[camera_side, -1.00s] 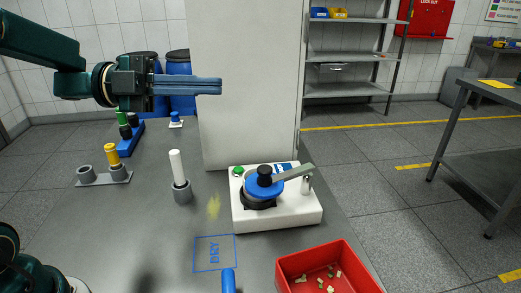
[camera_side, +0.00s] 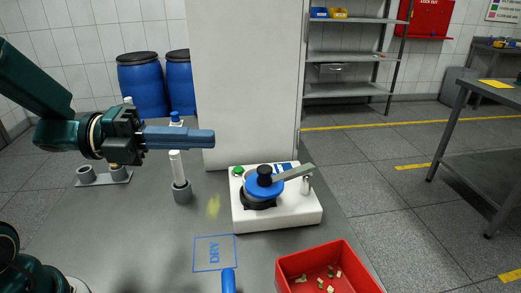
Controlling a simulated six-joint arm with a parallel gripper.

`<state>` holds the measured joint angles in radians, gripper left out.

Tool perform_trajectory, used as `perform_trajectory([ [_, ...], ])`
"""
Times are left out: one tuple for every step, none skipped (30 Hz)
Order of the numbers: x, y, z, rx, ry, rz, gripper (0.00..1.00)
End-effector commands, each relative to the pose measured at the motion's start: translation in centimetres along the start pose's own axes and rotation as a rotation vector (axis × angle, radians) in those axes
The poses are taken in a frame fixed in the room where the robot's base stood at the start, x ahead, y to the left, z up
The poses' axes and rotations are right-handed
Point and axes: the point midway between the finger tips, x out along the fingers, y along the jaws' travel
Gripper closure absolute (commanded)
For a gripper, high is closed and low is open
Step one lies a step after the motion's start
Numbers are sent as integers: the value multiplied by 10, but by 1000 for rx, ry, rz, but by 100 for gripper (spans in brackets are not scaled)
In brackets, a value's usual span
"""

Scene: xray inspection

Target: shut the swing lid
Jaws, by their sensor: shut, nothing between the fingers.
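The swing lid (camera_side: 262,187) is a blue disc with a black knob (camera_side: 264,172) on top. It sits over a dark round base on the white machine (camera_side: 290,213). I cannot tell whether the lid is fully seated on the base. My gripper (camera_side: 212,137) has long blue-grey fingers, shut and empty. It points right, in the air up and left of the machine and apart from the lid.
A white rod stands in a grey holder (camera_side: 181,192), below my fingers. A grey double holder (camera_side: 104,177) stands at the left. A tall pale panel (camera_side: 245,80) rises behind the machine. A red bin (camera_side: 325,270) with small pieces is in front.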

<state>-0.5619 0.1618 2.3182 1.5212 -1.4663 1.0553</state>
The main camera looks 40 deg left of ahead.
Motion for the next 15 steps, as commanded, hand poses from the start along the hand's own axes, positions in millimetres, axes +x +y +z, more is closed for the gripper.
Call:
perform_trajectory([
  [0,7,-1,-9,0,0,100],
  [0,11,-2,-10,-1,0,100],
  [1,18,-2,-13,0,0,100],
  [1,23,-3,-14,0,0,100],
  [1,28,-4,-15,0,0,100],
  [2,34,-5,-14,-1,0,100],
  [2,39,-6,-16,-1,0,100],
  [2,47,-7,-19,0,0,100],
  [3,56,-8,-20,0,1,100],
  [3,62,-10,-20,0,1,100],
  [3,68,-11,-19,0,1,100],
  [4,77,-11,-18,0,1,100],
  [4,83,-12,-16,0,0,100],
  [4,88,-13,-15,-1,0,100],
  [5,94,-14,-13,-1,0,100],
])
